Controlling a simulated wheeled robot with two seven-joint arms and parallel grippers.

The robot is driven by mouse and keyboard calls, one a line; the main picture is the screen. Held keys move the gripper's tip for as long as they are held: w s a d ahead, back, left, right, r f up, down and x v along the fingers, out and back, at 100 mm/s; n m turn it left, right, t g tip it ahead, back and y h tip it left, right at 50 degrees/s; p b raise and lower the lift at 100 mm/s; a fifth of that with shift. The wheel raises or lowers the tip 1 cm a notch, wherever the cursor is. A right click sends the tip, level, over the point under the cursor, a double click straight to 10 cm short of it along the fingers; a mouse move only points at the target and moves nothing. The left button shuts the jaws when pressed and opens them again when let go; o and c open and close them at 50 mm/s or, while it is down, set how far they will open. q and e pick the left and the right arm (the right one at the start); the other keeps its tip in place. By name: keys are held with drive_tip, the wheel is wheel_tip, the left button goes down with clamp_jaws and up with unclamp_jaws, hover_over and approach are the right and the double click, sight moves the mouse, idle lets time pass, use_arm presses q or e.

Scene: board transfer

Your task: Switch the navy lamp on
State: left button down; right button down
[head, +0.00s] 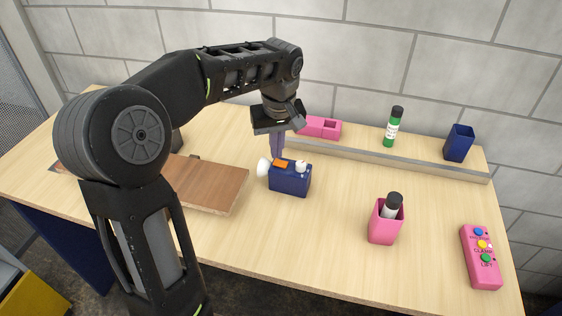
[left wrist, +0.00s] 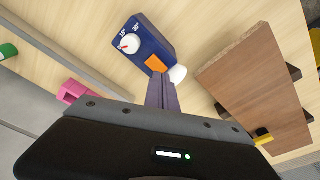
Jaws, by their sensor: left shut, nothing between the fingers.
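The navy lamp (head: 289,183) is a small box on the table, with a white round head (head: 263,167) on its left side. On its top are an orange switch (head: 281,163) and a white dial (head: 301,167). In the left wrist view the lamp (left wrist: 144,42) shows its orange switch (left wrist: 156,64) and a dial with a red mark. My left gripper (head: 277,157) points down with its purple fingers shut and empty. Its tips (left wrist: 162,84) are right beside the orange switch; I cannot tell whether they touch it. My right gripper is out of view.
A brown board (head: 207,184) lies raised left of the lamp. A pink cup (head: 382,228) holding a dark-capped bottle and a pink button box (head: 481,257) stand right.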

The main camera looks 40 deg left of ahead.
sight(277, 162)
use_arm(q)
drive_tip(key=shift+f+b, duration=0.7)
drive_tip(key=shift+f, duration=0.15)
idle(0.9)
drive_tip(key=shift+r+p, duration=2.8)
drive_tip(key=shift+r, duration=0.75)
